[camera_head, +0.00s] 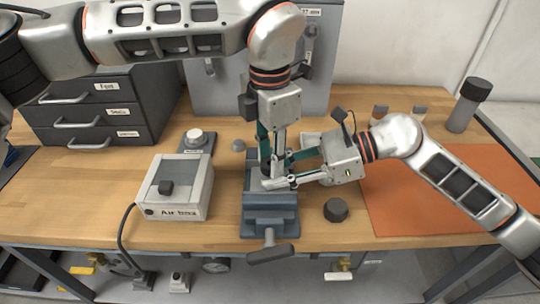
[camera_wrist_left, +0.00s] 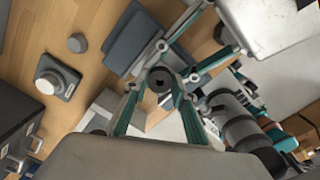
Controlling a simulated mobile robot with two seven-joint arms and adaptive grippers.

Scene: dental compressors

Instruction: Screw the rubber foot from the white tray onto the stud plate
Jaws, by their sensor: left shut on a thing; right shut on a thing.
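A dark round rubber foot with a hole in its middle (camera_wrist_left: 159,80) sits between my left gripper's fingertips (camera_wrist_left: 162,88). In the head view my left gripper (camera_head: 266,165) points down over the vise (camera_head: 270,212), shut on the foot. My right gripper (camera_head: 272,178) reaches in from the right, and its fingers also close in around the foot. The fingers of both grippers overlap, so the exact contacts are hard to see. A pale tray (camera_head: 312,139) lies behind the fingers, mostly hidden. I cannot make out the stud plate.
A grey air box (camera_head: 180,190) with a cable stands left of the vise. A dark round knob-like piece (camera_head: 336,210) lies to its right. An orange mat (camera_head: 425,200) covers the right.

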